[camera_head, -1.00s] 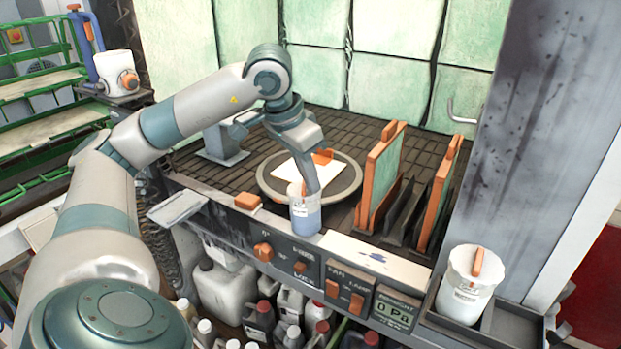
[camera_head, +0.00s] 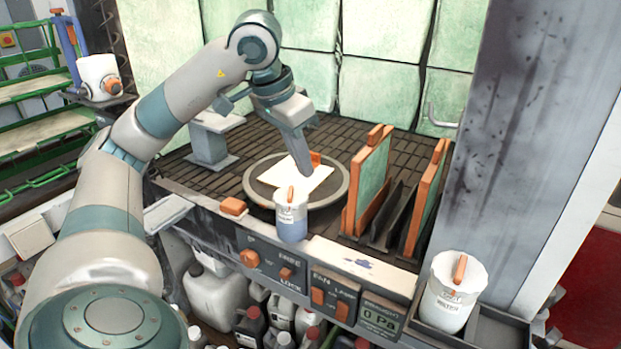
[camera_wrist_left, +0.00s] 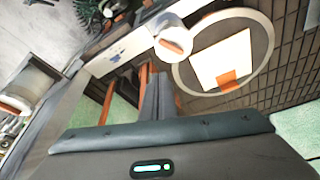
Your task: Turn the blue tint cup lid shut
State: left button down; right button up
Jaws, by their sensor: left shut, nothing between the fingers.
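The blue tint cup (camera_head: 292,222) stands upright on the front ledge of the booth, with blue liquid showing through its wall. Its white lid, with an orange bar handle (camera_head: 291,195), sits on top. The bar points roughly away from me in the head view. In the left wrist view the lid (camera_wrist_left: 173,30) shows from above. My left gripper (camera_head: 304,170) is shut and empty, above and behind the lid, apart from it. Its fingers also show in the left wrist view (camera_wrist_left: 157,90). My right gripper is out of view.
A round turntable (camera_head: 338,193) with a white board (camera_head: 295,180) lies behind the cup. Orange-framed panels (camera_head: 370,185) stand in a rack to its right. A larger white lidded cup (camera_head: 450,300) sits at the front right. An orange block (camera_head: 233,206) lies left of the cup.

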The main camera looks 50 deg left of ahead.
pick_arm(q)
jog(key=r, duration=0.2)
jog(key=a+r, duration=0.1)
jog(key=r, duration=0.1)
jog(key=shift+s+r, duration=0.1)
jog(key=shift+s, duration=0.15)
